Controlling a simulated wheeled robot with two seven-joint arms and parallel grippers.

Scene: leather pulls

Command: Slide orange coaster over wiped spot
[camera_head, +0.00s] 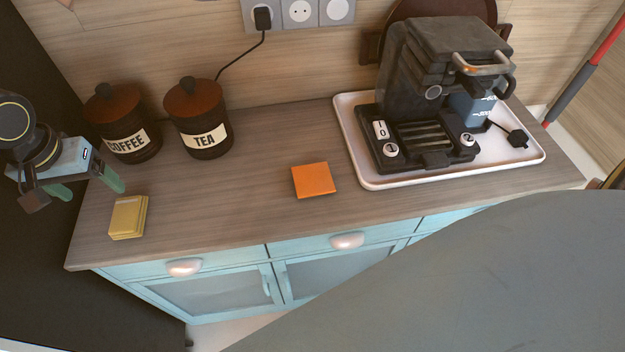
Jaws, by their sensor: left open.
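The orange coaster (313,180) is a flat square lying on the wooden countertop (240,215), near the middle and left of the white tray. No wiped spot can be made out on the counter. My left gripper (88,187) is at the far left, by the counter's left end. Its two green-tipped fingers are apart and nothing is between them. It is well to the left of the coaster. My right gripper is not in view.
Jars labelled COFFEE (127,140) and TEA (203,140) stand behind. A coffee machine (430,90) sits on a white tray (375,182) at right. Counter around the coaster is clear.

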